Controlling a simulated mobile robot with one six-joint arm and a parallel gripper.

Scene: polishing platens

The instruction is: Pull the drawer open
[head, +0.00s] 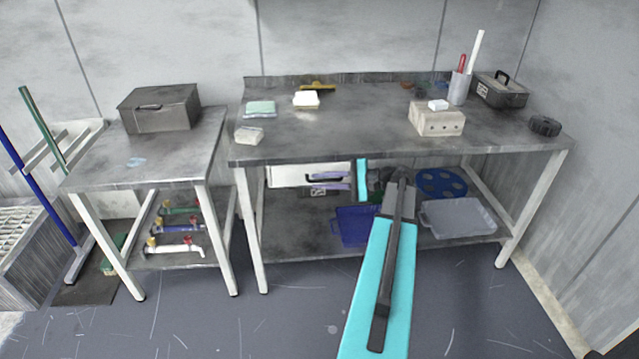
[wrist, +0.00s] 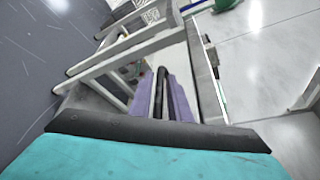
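The drawer (head: 290,174) is a pale, wide front under the left part of the workbench top. It looks closed. It has a dark bar handle (head: 312,177). My gripper (head: 328,181) is at the handle, with one purple finger above it and one below. In the wrist view the dark handle (wrist: 162,90) lies between the two purple fingers of my gripper (wrist: 162,98). The fingers look parted around the bar; firm contact on both sides does not show. The pale drawer front also shows in the wrist view (wrist: 185,62).
The workbench top (head: 340,135) carries a beige box (head: 437,119), a dark toolbox (head: 499,90) and small items. Its lower shelf holds a blue bin (head: 356,227) and a clear tray (head: 459,218). A smaller table (head: 150,160) stands left. Floor in front is clear.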

